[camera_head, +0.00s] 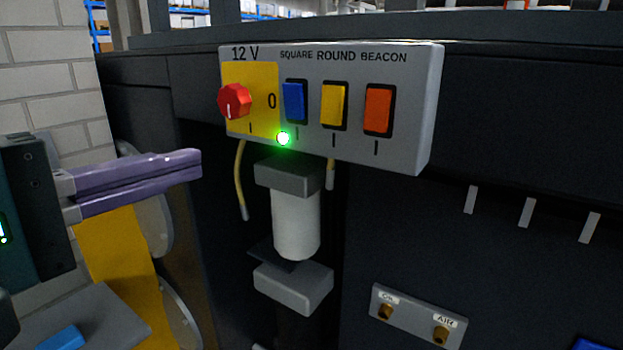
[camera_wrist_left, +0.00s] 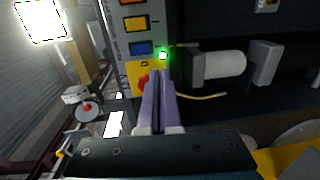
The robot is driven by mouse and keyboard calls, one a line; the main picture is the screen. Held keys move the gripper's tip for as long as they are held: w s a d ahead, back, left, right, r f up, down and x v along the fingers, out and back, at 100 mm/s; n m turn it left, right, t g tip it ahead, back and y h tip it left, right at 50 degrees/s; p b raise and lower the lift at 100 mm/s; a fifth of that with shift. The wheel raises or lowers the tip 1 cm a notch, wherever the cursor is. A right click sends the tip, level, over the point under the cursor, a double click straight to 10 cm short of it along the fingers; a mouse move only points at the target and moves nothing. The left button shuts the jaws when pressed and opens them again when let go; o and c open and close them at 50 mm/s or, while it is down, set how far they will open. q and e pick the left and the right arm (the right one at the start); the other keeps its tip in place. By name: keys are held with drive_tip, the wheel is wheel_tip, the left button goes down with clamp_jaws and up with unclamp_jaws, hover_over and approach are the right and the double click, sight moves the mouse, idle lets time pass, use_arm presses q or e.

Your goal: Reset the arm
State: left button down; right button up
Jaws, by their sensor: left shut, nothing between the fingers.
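My left gripper (camera_head: 198,163) comes in from the left in the head view, its two purple fingers shut together and empty. It is apart from the grey switch box (camera_head: 425,110), below and left of the red knob (camera_head: 235,101). In the left wrist view the shut fingers (camera_wrist_left: 158,75) point toward the box, with the red knob (camera_wrist_left: 143,82) just left of them. The box also carries a blue rocker (camera_head: 295,101), a yellow rocker (camera_head: 334,105), an orange rocker (camera_head: 379,109) and a lit green lamp (camera_head: 283,138). My right gripper is not in view.
Under the box is a white cylinder (camera_head: 296,225) between grey brackets, with loose yellow cables (camera_head: 239,185) beside it. A plate with OIL and AIR fittings (camera_head: 415,318) sits lower right. A brick wall (camera_head: 50,80) stands at left. The space before the box is clear.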

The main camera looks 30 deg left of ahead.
use_arm(q)
drive_tip(key=shift+s, duration=0.25)
drive_tip(key=shift+d, duration=0.1)
idle(0.3)
drive_tip(key=s+d+f+m+g+h+p, duration=0.1)
drive_tip(key=s+d+f+m+g+p, duration=0.35)
drive_tip(key=d+m+g+p, duration=0.5)
drive_tip(key=s+a+f+m+g+y+p, duration=0.1)
drive_tip(key=s+a+f+m+g+y, duration=0.1)
drive_tip(key=s+m, duration=0.5)
drive_tip(key=shift+a+f+m+g, duration=0.7)
drive_tip(key=shift+m+g, duration=0.25)
drive_tip(key=shift+m, duration=0.3)
drive_tip(key=shift+s, duration=0.1)
